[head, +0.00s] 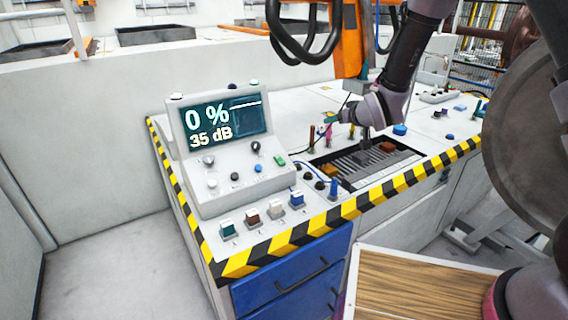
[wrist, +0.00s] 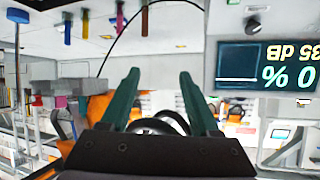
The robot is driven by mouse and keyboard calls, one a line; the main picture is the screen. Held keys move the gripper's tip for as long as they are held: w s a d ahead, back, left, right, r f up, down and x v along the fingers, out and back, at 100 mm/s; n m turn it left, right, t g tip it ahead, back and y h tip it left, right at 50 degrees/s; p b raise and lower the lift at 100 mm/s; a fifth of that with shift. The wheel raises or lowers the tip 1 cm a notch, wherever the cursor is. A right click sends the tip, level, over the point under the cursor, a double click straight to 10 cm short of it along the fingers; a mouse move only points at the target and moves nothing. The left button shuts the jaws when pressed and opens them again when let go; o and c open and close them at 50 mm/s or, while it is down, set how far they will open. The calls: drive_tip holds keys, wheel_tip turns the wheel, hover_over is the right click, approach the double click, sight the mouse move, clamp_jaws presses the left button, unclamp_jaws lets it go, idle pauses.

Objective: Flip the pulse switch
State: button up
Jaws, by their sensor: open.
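The grey control console (head: 240,185) stands at the left end of the bench, with a screen (head: 226,122) reading 0 % and 35 dB. Along the bench's front edge are a teal switch (head: 228,229), a brown switch (head: 252,218), a white switch (head: 275,211) and a blue switch (head: 297,202). No readable label shows which is the pulse switch. My gripper (head: 331,117) is above the bench, right of the screen, apart from these switches. In the wrist view its teal fingers (wrist: 159,75) are spread and empty, and the screen (wrist: 268,65) appears upside down.
Several coloured levers (head: 328,133) stand by a dark slotted tray (head: 365,165) right of the console. An orange hanging unit (head: 349,45) with black cables is behind my arm. A large wheel (head: 525,125) stands at right. Blue drawers (head: 292,275) are below the bench.

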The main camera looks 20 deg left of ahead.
sight(281, 161)
drive_tip(key=s+a+f+n+g+y, duration=0.1)
drive_tip(key=s+a+f+n+y, duration=0.1)
drive_tip(key=s+a+f, duration=0.4)
drive_tip(key=s+a+f+n+y, duration=0.15)
drive_tip(key=a+f, duration=0.25)
drive_tip(key=f, duration=0.4)
drive_tip(key=shift+n, duration=0.25)
drive_tip(key=x, duration=1)
drive_tip(key=shift+f, duration=0.15)
